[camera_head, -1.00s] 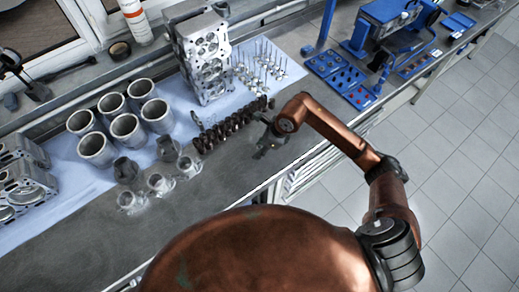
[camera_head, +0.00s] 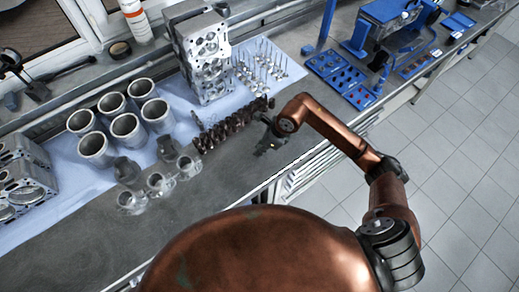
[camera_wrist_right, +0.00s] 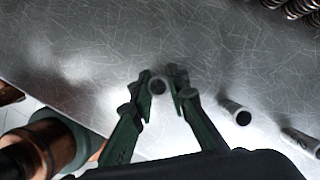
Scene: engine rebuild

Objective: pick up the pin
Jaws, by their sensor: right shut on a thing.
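The pin (camera_wrist_right: 157,86) is a small grey hollow cylinder, seen nearly end-on in the right wrist view. My right gripper (camera_head: 266,145) is over the front part of the metal bench in the head view. In the right wrist view its two green-dark fingers are shut on the pin, one on each side. Two more grey pins, a nearer one (camera_wrist_right: 237,112) and a farther one (camera_wrist_right: 302,140), lie to the right, clear of the fingers. In the head view the pins are too small or hidden to make out. My left gripper is not in view.
A row of dark coil springs (camera_head: 228,128) stands just left of the gripper. Cylinder liners (camera_head: 127,130), a cylinder head (camera_head: 203,50) and upright valves (camera_head: 262,62) stand behind. Blue trays (camera_head: 342,75) are at the back right. The bench front (camera_head: 215,185) is clear.

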